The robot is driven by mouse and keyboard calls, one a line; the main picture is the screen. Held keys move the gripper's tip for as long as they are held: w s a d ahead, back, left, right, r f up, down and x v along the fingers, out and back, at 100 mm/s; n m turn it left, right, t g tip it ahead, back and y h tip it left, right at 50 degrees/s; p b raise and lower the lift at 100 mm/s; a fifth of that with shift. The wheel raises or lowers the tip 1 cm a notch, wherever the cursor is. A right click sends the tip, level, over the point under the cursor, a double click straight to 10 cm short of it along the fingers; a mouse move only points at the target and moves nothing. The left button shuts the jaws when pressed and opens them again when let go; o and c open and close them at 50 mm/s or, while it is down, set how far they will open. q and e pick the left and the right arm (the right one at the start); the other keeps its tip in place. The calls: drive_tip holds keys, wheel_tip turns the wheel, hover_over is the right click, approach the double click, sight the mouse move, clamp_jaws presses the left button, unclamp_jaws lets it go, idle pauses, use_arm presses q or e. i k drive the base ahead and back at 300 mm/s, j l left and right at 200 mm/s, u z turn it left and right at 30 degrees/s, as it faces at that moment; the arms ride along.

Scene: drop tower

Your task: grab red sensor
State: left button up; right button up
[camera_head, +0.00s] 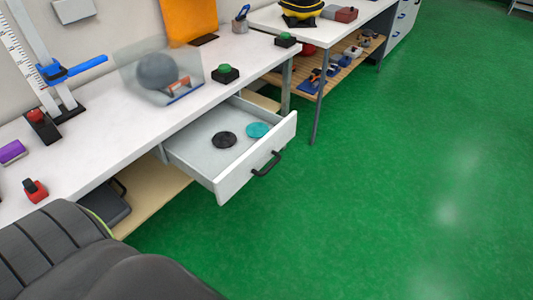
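A small red device with a dark top part (35,190), which looks like the red sensor, stands on the white bench (95,172) near its front edge at the far left. Nothing is holding it. A black box with a red button (37,116) stands farther back on the same bench. Neither of my grippers is in view.
A purple block (12,152) lies behind the red device. A drawer (190,160) stands open from the bench, with a black disc (224,140) and a teal disc (257,130) inside. A ruler stand with a blue clamp (56,73) rises behind. Green floor (400,190) is clear at right.

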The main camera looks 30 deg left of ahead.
sight(36, 192)
drive_tip(key=u, duration=2.75)
